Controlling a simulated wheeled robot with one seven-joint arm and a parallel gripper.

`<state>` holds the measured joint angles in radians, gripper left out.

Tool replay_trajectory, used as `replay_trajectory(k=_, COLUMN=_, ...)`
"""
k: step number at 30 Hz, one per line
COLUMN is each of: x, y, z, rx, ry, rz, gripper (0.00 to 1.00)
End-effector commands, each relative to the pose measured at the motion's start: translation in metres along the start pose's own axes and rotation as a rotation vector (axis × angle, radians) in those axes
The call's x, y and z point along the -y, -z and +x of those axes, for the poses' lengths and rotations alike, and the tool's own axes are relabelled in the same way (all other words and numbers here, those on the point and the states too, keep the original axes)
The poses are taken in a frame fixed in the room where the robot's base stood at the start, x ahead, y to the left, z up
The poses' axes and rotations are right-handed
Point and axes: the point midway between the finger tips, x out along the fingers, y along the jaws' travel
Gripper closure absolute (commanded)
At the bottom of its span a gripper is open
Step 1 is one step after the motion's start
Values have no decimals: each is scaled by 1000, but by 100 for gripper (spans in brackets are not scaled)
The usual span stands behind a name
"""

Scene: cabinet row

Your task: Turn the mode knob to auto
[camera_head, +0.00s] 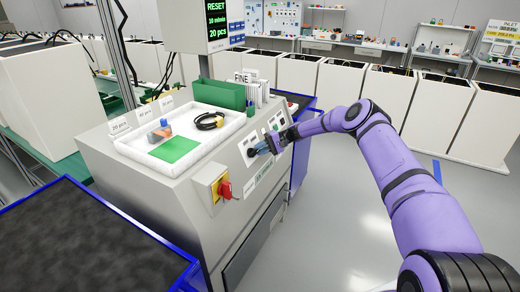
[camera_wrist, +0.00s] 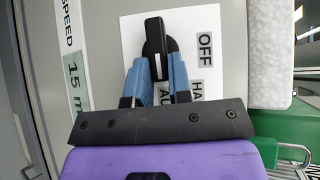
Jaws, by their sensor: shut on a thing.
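The mode knob (camera_wrist: 155,38) is a black bar-shaped knob with a white line, on a white label plate (camera_wrist: 200,18) in the wrist view. "OFF" shows on the plate. Two more labels, starting "HA" and "AU", are partly hidden by my gripper. My gripper (camera_wrist: 159,75) has its blue fingers on both sides of the knob's lower part, shut on it. The knob's long axis runs nearly up and down in this picture. In the head view my gripper (camera_head: 263,148) is at the control panel on the machine's front, and it hides most of the knob.
A white tray (camera_head: 135,151) with small parts lies on the machine top. Open floor lies right of the machine.

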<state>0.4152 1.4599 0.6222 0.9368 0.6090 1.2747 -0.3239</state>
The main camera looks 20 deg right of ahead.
Motion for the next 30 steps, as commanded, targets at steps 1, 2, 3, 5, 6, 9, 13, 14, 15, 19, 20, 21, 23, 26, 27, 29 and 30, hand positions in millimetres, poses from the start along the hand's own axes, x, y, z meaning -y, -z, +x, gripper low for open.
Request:
replay_trajectory(k=1, x=-1, y=0, z=-1, rx=-2, ry=12, rz=12, gripper=100)
replay_trajectory(k=2, x=-2, y=0, z=-1, rx=-2, ry=17, rz=18, gripper=100)
replay_trajectory(k=3, x=-2, y=0, z=0, rx=-1, ry=24, rz=25, gripper=100)
replay_trajectory(k=5, x=-2, y=0, z=0, rx=-1, ry=31, rz=33, gripper=100)
replay_trajectory(k=6, x=-3, y=0, z=0, rx=-1, ry=35, rz=37, gripper=100)
replay_trajectory(k=9, x=-3, y=0, z=0, rx=-1, ry=42, rz=44, gripper=100)
replay_trajectory(k=13, x=-3, y=0, z=0, rx=-1, ry=44, rz=46, gripper=100)
replay_trajectory(k=14, x=-3, y=0, z=0, rx=-1, ry=44, rz=46, gripper=100)
replay_trajectory(k=15, x=-3, y=0, z=0, rx=-1, ry=44, rz=46, gripper=100)
replay_trajectory(k=19, x=-3, y=0, z=0, rx=-1, ry=44, rz=46, gripper=100)
replay_trajectory(k=20, x=-3, y=0, z=0, rx=-1, ry=44, rz=46, gripper=100)
replay_trajectory(k=21, x=-3, y=0, z=0, rx=-1, ry=43, rz=46, gripper=76)
replay_trajectory(k=23, x=-3, y=0, z=0, rx=-1, ry=43, rz=46, gripper=63)
replay_trajectory(k=26, x=-3, y=0, z=0, rx=-1, ry=43, rz=45, gripper=55)
replay_trajectory(k=27, x=-3, y=0, z=0, rx=-1, ry=43, rz=45, gripper=55)
replay_trajectory(k=29, x=-2, y=0, z=0, rx=-1, ry=43, rz=45, gripper=55)
replay_trajectory(k=30, x=-2, y=0, z=0, rx=-1, ry=43, rz=45, gripper=55)
